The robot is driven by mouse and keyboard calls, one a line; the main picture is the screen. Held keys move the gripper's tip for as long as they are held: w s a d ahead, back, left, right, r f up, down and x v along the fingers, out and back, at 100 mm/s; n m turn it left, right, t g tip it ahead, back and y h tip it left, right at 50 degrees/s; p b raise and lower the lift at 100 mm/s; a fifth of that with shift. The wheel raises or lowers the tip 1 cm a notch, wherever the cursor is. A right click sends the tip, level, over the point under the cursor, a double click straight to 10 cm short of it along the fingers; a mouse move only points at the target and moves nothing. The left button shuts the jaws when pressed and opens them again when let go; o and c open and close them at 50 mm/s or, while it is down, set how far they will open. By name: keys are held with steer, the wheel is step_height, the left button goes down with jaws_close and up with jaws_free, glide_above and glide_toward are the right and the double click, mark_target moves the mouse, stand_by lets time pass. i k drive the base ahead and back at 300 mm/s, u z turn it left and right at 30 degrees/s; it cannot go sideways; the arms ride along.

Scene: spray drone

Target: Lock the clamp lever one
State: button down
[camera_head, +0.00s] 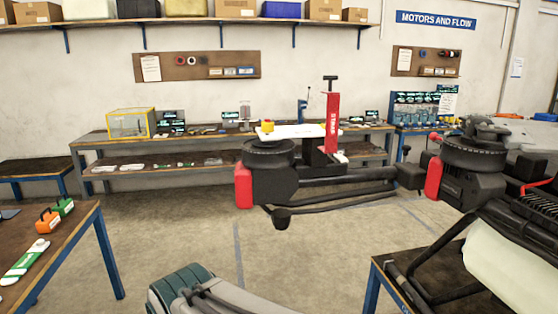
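The spray drone (480,240) is at the right, partly cut off by the frame edge. Its black arms reach left, with one motor pod (268,165) at the middle and another (470,170) at the right. Red parts (243,186) (433,178) sit on the pods' outer ends. A red piece (538,187) shows near the drone body at the right edge. I cannot tell which part is clamp lever one, or whether any lever is open or locked. My gripper is not in view; a teal and grey piece at the bottom centre looks like my own arm.
The drone's body is over a dark table (390,290) at the lower right. A long workbench (200,145) lines the back wall. The grey floor (180,225) is open between them.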

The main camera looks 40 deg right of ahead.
mark_target(434, 136)
steer(key=i, duration=2.3)
steer(key=z, duration=3.6)
